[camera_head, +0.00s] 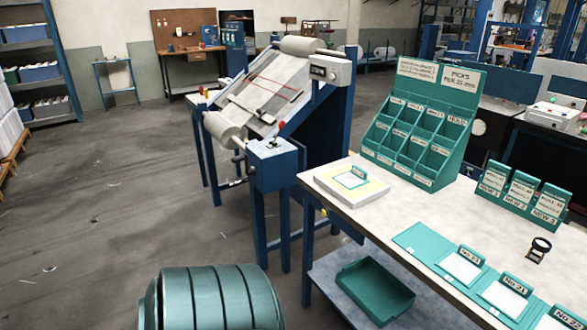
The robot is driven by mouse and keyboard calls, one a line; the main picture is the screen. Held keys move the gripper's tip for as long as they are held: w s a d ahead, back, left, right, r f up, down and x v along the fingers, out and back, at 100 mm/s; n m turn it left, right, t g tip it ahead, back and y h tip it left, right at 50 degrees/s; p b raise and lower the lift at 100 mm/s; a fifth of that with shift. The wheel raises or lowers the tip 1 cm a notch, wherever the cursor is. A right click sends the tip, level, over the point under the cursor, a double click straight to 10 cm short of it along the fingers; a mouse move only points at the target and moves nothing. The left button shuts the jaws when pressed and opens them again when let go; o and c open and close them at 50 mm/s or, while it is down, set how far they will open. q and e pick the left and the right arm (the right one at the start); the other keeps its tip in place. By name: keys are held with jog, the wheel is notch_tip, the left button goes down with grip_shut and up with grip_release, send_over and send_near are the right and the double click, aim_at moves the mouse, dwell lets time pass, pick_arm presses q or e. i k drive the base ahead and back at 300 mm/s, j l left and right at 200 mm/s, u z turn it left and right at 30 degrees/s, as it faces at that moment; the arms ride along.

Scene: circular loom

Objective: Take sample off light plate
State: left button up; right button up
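Neither of my grippers is in view.
A green compartment rack (420,120) and a small green card holder (520,195) stand behind on the table (400,225). Green mats with white cards and tags (461,267), and a small black magnifier (538,250), lie at right. A green tray (375,290) sits on the lower shelf.

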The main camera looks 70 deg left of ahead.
aim_at(356, 177)
jog(key=i+j+u, duration=0.15)
jog(key=u, duration=0.25)
jog(key=i+j+u, duration=0.15)
jog(key=u, duration=0.25)
jog(key=i+j+u, duration=0.15)
jog(key=u, duration=0.3)
jog(key=i+u, duration=0.2)
jog(key=u, duration=0.2)
jog(key=i+u, duration=0.25)
jog(key=i, duration=0.7)
jog(key=k+l+z, duration=0.1)
jog(key=l, duration=0.2)
jog(key=k+l+z, duration=0.1)
jog(key=l, duration=0.2)
